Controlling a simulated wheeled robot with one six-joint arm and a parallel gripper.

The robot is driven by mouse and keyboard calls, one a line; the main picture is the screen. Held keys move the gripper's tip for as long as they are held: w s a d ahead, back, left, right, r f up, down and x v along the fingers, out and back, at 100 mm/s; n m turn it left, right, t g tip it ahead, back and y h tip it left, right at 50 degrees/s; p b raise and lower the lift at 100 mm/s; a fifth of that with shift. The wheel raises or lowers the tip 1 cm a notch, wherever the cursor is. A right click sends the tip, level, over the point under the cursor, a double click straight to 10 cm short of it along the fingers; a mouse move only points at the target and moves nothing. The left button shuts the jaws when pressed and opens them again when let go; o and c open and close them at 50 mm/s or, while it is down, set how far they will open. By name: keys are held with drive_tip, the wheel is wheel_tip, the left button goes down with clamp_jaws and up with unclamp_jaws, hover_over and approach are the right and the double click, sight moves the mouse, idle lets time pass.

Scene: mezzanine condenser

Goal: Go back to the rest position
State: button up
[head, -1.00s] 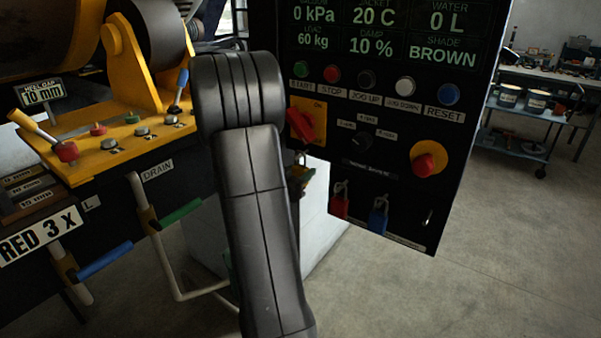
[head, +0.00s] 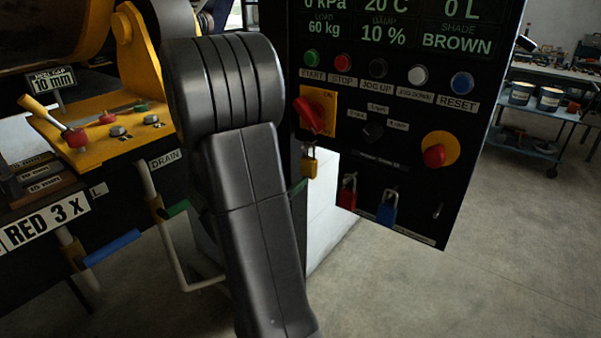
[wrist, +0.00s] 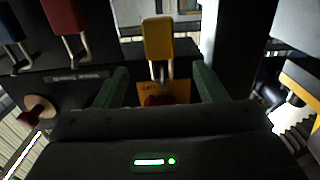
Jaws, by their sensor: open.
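My gripper (wrist: 161,88) is open in the wrist view, its two green fingers apart with nothing held between them. A yellow padlock (wrist: 159,40) shows beyond the gap between the fingers, upside down in this view. In the head view the yellow padlock (head: 310,163) hangs at the lower edge of the yellow plate of the red rotary switch (head: 311,116). My dark arm covers the middle of the head view and hides most of the gripper. Only a small green part shows at the arm's right edge.
The black control panel (head: 455,130) has several buttons, a red emergency knob (head: 435,155), a red padlock (head: 347,192) and a blue padlock (head: 387,208). Left are a yellow bracket with levers (head: 120,135) and pipes with coloured handles. Open floor (head: 480,270) lies right, before a blue cart (head: 535,125).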

sight(306, 163)
drive_tip(key=shift+v, duration=2.15)
drive_tip(key=p+x, duration=0.2)
drive_tip(key=x, duration=1.1)
drive_tip(key=shift+w+d, duration=0.25)
drive_tip(key=shift+w+r, duration=0.1)
drive_tip(key=shift+r, duration=0.15)
drive_tip(key=shift+s+a+r, duration=0.15)
drive_tip(key=shift+s+a, duration=0.05)
drive_tip(key=shift+s, duration=0.1)
